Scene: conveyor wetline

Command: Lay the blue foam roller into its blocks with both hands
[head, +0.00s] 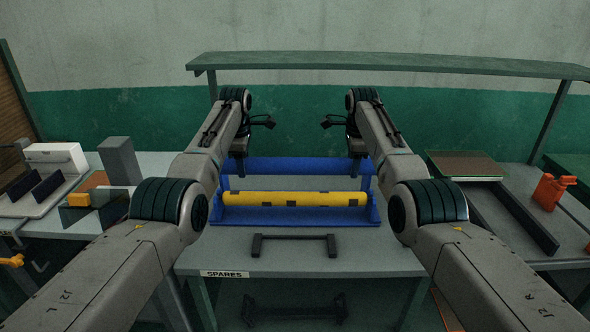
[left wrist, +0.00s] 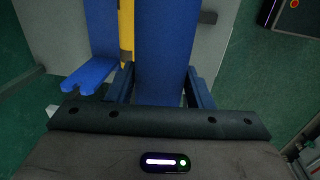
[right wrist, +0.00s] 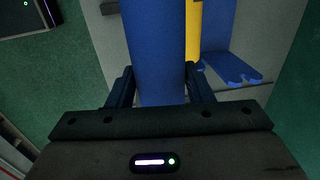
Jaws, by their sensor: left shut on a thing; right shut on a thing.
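The blue foam roller (head: 297,166) lies level across both grippers, behind the yellow roller. My left gripper (head: 239,168) is shut on it near its left end, and my right gripper (head: 357,168) is shut on it near its right end. The roller also fills the space between the fingers in the left wrist view (left wrist: 163,50) and the right wrist view (right wrist: 156,50). Blue notched blocks show beside it, one in the left wrist view (left wrist: 90,74) and one in the right wrist view (right wrist: 232,68). I cannot tell whether the roller touches them.
A yellow roller (head: 270,198) with dark patches sits in the blue stand (head: 290,216). A black bracket (head: 293,238) stands in front of it on the table (head: 300,262). A green shelf (head: 390,64) spans behind.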

